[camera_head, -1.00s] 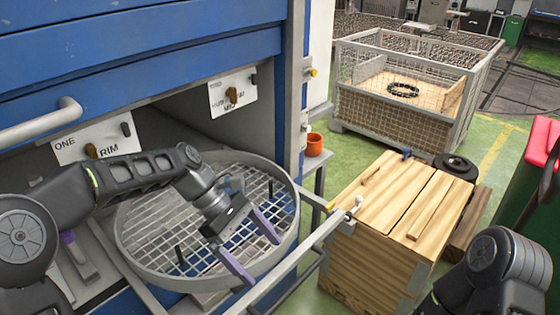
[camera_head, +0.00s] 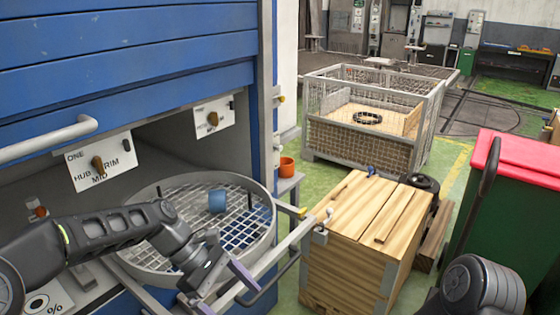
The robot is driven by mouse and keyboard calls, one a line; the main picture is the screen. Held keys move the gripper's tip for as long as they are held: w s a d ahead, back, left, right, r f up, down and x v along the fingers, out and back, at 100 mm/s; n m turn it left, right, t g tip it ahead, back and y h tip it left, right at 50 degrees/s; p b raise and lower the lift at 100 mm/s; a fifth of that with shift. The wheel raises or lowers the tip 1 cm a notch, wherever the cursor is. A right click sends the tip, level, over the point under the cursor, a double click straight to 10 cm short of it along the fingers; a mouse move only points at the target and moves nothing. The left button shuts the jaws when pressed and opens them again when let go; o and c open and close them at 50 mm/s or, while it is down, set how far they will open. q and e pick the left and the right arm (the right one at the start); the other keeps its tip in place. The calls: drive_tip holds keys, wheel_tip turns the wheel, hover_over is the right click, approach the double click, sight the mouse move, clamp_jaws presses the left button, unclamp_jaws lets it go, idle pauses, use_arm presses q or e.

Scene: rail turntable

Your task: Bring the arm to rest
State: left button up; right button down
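My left arm comes in from the left across the front of the round grid turntable (camera_head: 258,238). My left gripper (camera_head: 232,290) is at the turntable's front edge. Its two purple-tipped fingers are apart, with nothing seen between them. Part of my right arm shows at the lower right. My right gripper is out of view.
A blue cabinet (camera_head: 150,45) with a handle (camera_head: 50,138) overhangs the turntable. A metal rail (camera_head: 290,243) runs along the turntable's right. A wooden crate (camera_head: 350,265), a mesh cage (camera_head: 365,145), an orange pot (camera_head: 287,166) and a red-lidded green bin (camera_head: 510,220) stand to the right.

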use_arm(q)
drive_tip(key=s+d+f+m+t+y, duration=0.1)
drive_tip(key=s+f+m, duration=0.1)
drive_tip(key=f, duration=0.8)
drive_tip(key=s+d+f+m+y, duration=0.1)
drive_tip(key=s+f+m, duration=0.1)
drive_tip(key=f, duration=0.9)
drive_tip(key=s+f+m+t+y, duration=0.1)
drive_tip(key=s+f+m+t, duration=0.1)
drive_tip(key=s+f+m, duration=0.5)
drive_tip(key=s+f, duration=0.5)
drive_tip(key=s, duration=0.2)
drive_tip(key=shift+a+f+m+y, duration=0.2)
drive_tip(key=shift+m+y, duration=0.1)
